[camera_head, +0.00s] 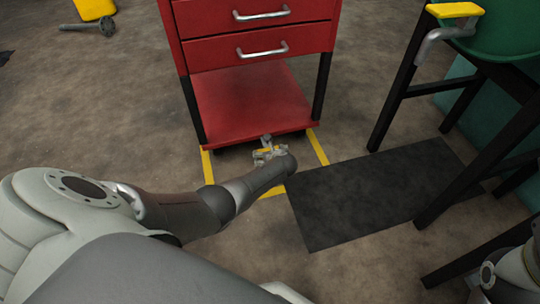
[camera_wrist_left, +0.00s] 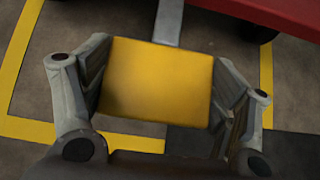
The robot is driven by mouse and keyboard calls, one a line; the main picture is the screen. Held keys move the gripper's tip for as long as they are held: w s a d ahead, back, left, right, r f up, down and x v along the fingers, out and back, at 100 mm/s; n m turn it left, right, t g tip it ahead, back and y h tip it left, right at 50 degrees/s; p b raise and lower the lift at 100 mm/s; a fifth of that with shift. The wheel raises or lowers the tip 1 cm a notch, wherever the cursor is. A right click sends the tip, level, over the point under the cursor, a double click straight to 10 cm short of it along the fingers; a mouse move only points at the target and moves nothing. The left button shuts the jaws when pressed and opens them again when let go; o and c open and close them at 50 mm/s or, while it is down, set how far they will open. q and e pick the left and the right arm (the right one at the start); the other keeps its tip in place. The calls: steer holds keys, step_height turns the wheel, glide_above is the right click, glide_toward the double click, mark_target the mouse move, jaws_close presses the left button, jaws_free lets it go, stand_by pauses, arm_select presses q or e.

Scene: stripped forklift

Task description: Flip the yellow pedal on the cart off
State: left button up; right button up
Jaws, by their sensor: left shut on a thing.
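The red cart (camera_head: 245,100) stands at the top centre of the head view, with two drawers and a low shelf. The yellow pedal (camera_wrist_left: 155,80) fills the middle of the left wrist view, joined to a grey bar that runs up towards the cart's red base (camera_wrist_left: 285,12). My left gripper (camera_wrist_left: 158,95) has one finger on each side of the pedal and is shut on it. In the head view the left gripper (camera_head: 268,153) is low at the cart's front edge, and the pedal is mostly hidden there. My right gripper is out of view.
Yellow floor tape (camera_head: 318,147) frames the cart. A dark mat (camera_head: 375,195) lies to the right. A black-legged table (camera_head: 395,100) with a yellow-topped metal part (camera_head: 455,10) stands on the right. Open floor lies to the left.

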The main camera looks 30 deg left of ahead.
arm_select(q)
steer(key=shift+w+a+r, duration=0.25)
steer(key=shift+r, duration=0.1)
steer(key=o, duration=1.4)
steer(key=shift+s, duration=0.1)
steer(key=shift+s+d+f, duration=0.1)
steer(key=shift+d+f, duration=0.05)
steer(key=shift+s+d, duration=0.1)
steer(key=shift+d, duration=0.05)
steer(key=shift+v, duration=5.85)
